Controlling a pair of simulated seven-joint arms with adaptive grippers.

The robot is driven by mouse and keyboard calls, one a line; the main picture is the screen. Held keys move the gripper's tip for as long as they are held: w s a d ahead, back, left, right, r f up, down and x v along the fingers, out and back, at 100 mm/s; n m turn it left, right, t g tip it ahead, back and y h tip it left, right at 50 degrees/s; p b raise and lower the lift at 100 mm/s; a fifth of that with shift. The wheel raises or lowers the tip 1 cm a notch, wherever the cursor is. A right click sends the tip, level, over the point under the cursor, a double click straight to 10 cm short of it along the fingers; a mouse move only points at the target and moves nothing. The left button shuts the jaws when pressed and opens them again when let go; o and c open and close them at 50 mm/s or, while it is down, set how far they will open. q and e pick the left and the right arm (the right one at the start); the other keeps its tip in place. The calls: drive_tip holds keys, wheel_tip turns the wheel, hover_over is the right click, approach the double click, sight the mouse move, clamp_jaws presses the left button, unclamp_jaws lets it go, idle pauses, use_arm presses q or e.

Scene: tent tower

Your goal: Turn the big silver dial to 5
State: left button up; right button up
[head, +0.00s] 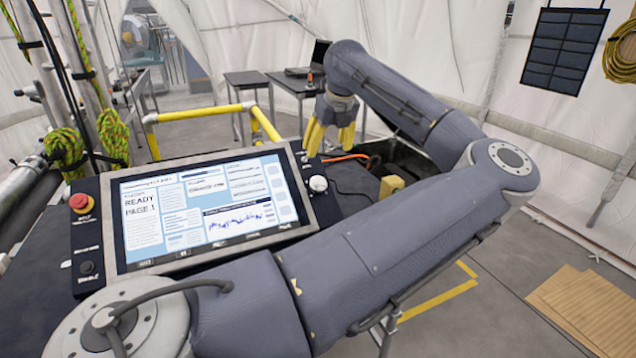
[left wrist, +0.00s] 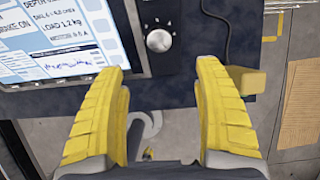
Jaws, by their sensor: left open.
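The big silver dial (head: 318,184) sits on the dark console panel just right of the screen. It also shows in the left wrist view (left wrist: 159,40) as a round knob with marks around it; I cannot read its setting. My left gripper (head: 329,148) has yellow ridged fingers, is open and empty, and is held above and beyond the dial in the head view. In the left wrist view its fingers (left wrist: 160,72) stand apart to either side below the dial, touching nothing visible. My right gripper is not in view.
A lit screen (head: 205,205) fills most of the console. A red button (head: 81,203) and a small black knob (head: 87,268) are at its left. A yellow railing (head: 200,113) stands behind.

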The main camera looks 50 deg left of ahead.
sight(317, 182)
use_arm(q)
drive_tip(key=x, duration=1.5)
drive_tip(key=shift+a+f, duration=0.2)
drive_tip(key=shift+f, duration=0.05)
drive_tip(key=shift+c, duration=0.5)
drive_tip(key=c, duration=1.2)
drive_tip(key=shift+o, duration=0.2)
drive_tip(key=shift+n, duration=0.3)
drive_tip(key=n+t, duration=0.1)
drive_tip(key=n, duration=0.2)
drive_tip(key=shift+s, duration=0.1)
drive_tip(key=shift+n+t, duration=0.4)
drive_tip(key=shift+n, duration=1.9)
drive_tip(key=shift+s, duration=0.1)
